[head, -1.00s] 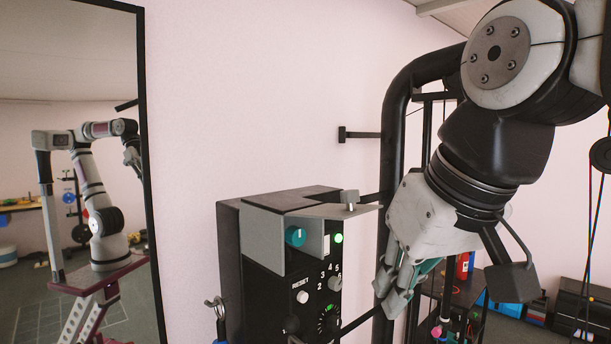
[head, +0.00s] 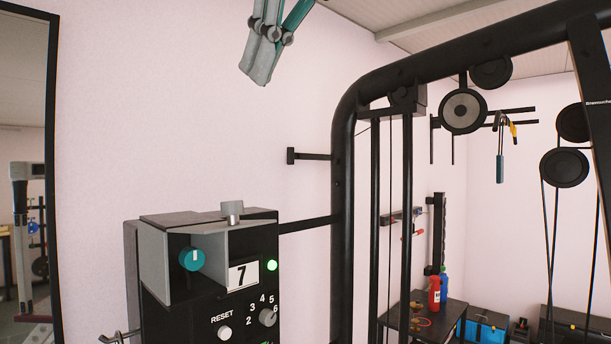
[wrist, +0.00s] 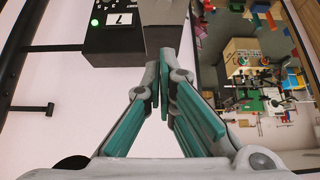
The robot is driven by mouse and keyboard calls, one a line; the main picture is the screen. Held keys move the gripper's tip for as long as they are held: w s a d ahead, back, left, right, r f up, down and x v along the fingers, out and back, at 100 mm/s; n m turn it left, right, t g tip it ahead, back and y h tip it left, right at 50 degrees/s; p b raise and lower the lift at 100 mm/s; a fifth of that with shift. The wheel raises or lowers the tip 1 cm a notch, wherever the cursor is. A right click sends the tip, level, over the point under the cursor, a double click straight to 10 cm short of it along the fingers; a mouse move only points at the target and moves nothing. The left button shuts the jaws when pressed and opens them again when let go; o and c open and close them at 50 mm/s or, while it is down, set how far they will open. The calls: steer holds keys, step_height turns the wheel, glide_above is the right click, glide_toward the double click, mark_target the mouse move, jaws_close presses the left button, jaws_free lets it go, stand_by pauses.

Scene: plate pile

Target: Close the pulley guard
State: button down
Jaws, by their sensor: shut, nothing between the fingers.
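My gripper (head: 258,74) hangs at the top of the head view with its fingers pointing down, shut and empty, well above the control box and apart from it. In the wrist view the fingertips (wrist: 161,62) are together, in front of a grey panel. Round pulleys (head: 463,111) sit on the black frame at the right. I cannot tell for certain which part is the pulley guard.
The black tubular frame (head: 342,200) rises right of the box, with a bar joining them. A mirror (wrist: 250,80) stands on the other side. A low table (head: 430,317) with bottles is behind the frame. Bare wall lies between the gripper and the box.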

steer(key=b+x, duration=0.2)
steer(key=x, duration=0.6)
steer(key=shift+w+a+f, duration=0.1)
steer(key=shift+a+f, duration=0.15)
step_height(320, 180, down, 3)
steer(key=shift+a+r+b, duration=0.1)
steer(key=shift+b, duration=0.2)
steer(key=shift+f, duration=0.9)
steer(key=shift+f, duration=0.1)
steer(key=shift+d+f+y+b, duration=0.2)
steer(key=shift+d+y+b, duration=0.1)
steer(key=shift+b, duration=0.4)
